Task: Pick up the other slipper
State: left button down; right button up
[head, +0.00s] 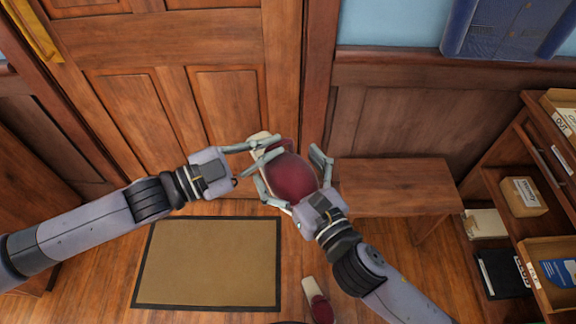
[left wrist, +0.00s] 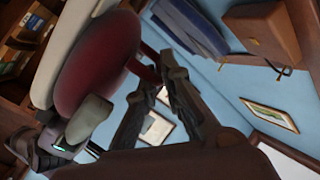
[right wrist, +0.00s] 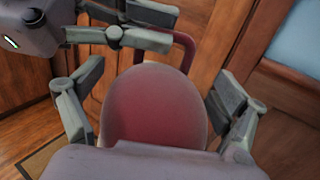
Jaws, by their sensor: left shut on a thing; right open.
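A dark red slipper (head: 292,178) with a cream sole is held up in front of the door. My left gripper (head: 270,151) is shut on it near its open end. My right gripper (head: 291,171) is open, with its fingers on either side of the red toe. The right wrist view shows the toe (right wrist: 155,105) between the spread fingers; I cannot tell whether they touch it. The left wrist view shows the slipper's red upper (left wrist: 97,62) and pale sole close up. A second red and cream slipper (head: 318,301) lies on the floor at the bottom, partly cut off by the frame.
A tan doormat (head: 210,262) with a dark border lies before the wooden door (head: 165,100). A low wooden bench (head: 395,185) stands right of the grippers. A shelf unit (head: 510,215) with boxes and books is at the far right. A blue garment (head: 505,30) hangs above.

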jog(key=shift+c, duration=0.4)
jog(key=c, duration=1.2)
pick_arm(q)
jog(key=c, duration=1.8)
grip_release()
pick_arm(e)
jog(key=shift+c, duration=0.9)
pick_arm(q)
jog(key=shift+o, duration=0.7)
jog(key=shift+w, duration=0.1)
pick_arm(e)
jog(key=shift+s+a, duration=0.1)
pick_arm(q)
jog(key=shift+a+r, duration=0.1)
jog(key=shift+a, duration=0.05)
pick_arm(e)
jog(key=shift+f, duration=0.1)
